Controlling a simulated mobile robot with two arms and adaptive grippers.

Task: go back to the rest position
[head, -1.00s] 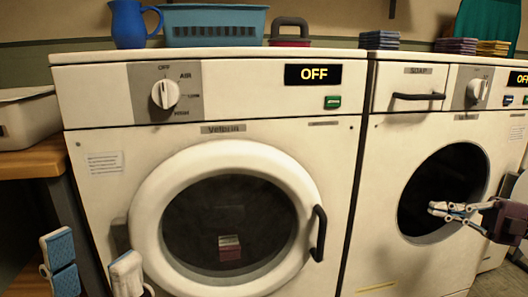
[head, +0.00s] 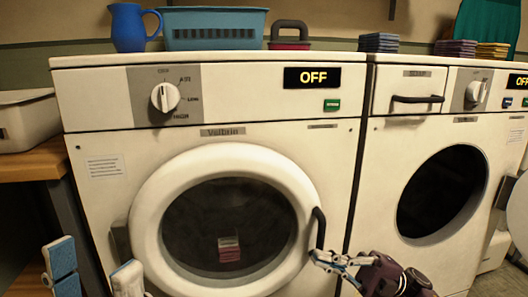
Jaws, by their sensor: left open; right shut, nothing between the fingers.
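My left gripper (head: 95,270) is open and empty at the bottom left, its two blue-padded fingers wide apart in front of the left machine (head: 90,135). My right gripper (head: 325,260) is shut with nothing in it. It points left, in front of the left machine's lower right side, just below the dark door handle (head: 318,228) in the picture. Whether it touches the handle cannot be told. The left machine's round door (head: 150,215) is closed, with a small red and white thing (head: 229,250) seen in its glass.
The right machine's round opening (head: 440,190) is dark, with an open door (head: 517,220) at the far right. A blue jug (head: 128,28), a teal basket (head: 213,30) and folded cloth stacks (head: 379,42) stand on top. A wooden shelf (head: 35,160) with a pale tub (head: 28,122) is at left.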

